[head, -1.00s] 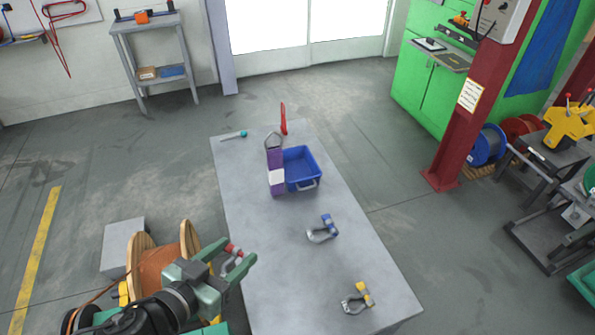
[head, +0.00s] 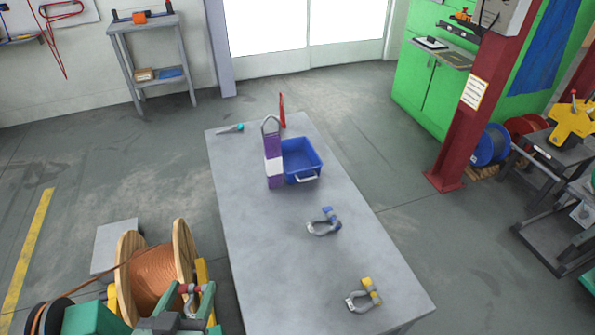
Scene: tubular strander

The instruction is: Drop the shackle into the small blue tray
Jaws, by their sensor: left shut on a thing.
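My left gripper (head: 194,297) is at the lower left, beside the table's left edge. It is shut on a grey shackle with a red pin (head: 188,296). The small blue tray (head: 309,162) stands on the far half of the grey table (head: 262,237), up and to the right of the gripper; I see nothing in it. A shackle with a blue pin (head: 324,226) lies nearer on the table. A shackle with a yellow pin (head: 363,299) lies by the near right corner. My right gripper is not in view.
A purple and white upright object (head: 273,173) with a grey loop on top stands against the tray's left side. A cable reel (head: 153,276) stands left of the table.

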